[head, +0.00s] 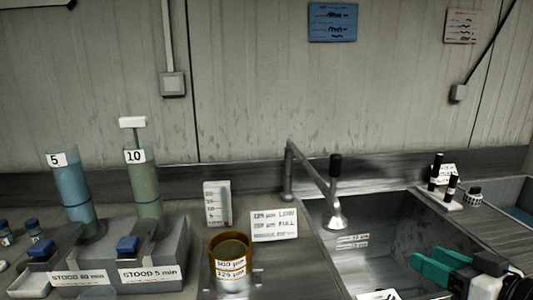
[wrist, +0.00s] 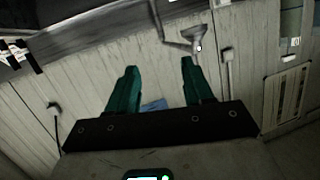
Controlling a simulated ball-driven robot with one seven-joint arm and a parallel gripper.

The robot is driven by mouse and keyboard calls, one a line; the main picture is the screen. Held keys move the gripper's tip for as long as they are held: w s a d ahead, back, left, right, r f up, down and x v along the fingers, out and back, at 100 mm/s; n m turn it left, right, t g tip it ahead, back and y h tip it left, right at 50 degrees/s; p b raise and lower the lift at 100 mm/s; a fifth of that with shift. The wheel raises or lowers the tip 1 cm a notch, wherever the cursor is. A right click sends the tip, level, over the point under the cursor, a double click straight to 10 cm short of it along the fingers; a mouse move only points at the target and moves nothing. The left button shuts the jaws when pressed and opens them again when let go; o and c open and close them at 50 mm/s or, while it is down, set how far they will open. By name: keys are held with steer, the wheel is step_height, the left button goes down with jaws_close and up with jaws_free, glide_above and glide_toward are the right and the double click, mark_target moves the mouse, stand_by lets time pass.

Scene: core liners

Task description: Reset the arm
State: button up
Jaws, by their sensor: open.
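My gripper (head: 432,264) shows at the lower right of the head view, in front of the metal sink. Its green fingers point left, and it appears to hold nothing. In the wrist view my gripper (wrist: 157,85) has its two green fingers spread apart with empty space between them. The wrist view is tilted and shows wall panels beyond the fingers. Most of my arm is outside the head view.
A metal sink (head: 385,240) with a tap (head: 318,185) lies at right. A stacked sieve (head: 231,262) stands at centre. Two labelled cylinders, blue (head: 72,190) and green (head: 142,185), stand at left.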

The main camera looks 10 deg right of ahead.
steer(key=s+a+f+m+g, duration=0.1)
steer(key=s+a+f+g, duration=0.15)
steer(key=f, duration=0.45)
steer(key=s+a+f+g+h, duration=0.1)
steer(key=s+f+g, duration=0.15)
steer(key=f, duration=0.45)
steer(key=s+a+f+m+g, duration=0.1)
steer(key=s+a+f+g, duration=0.15)
steer(key=f, duration=0.45)
steer(key=s+f+g+h, duration=0.1)
steer(key=s+f+g, duration=0.2)
steer(key=s+f, duration=0.3)
steer(key=s+a+f+g+h, duration=0.1)
steer(key=s+f+g, duration=0.2)
steer(key=s, duration=0.9)
step_height(320, 180, down, 4)
steer(key=shift+s+r+h, duration=0.15)
steer(key=shift+s+h, duration=0.05)
steer(key=shift+h, duration=0.1)
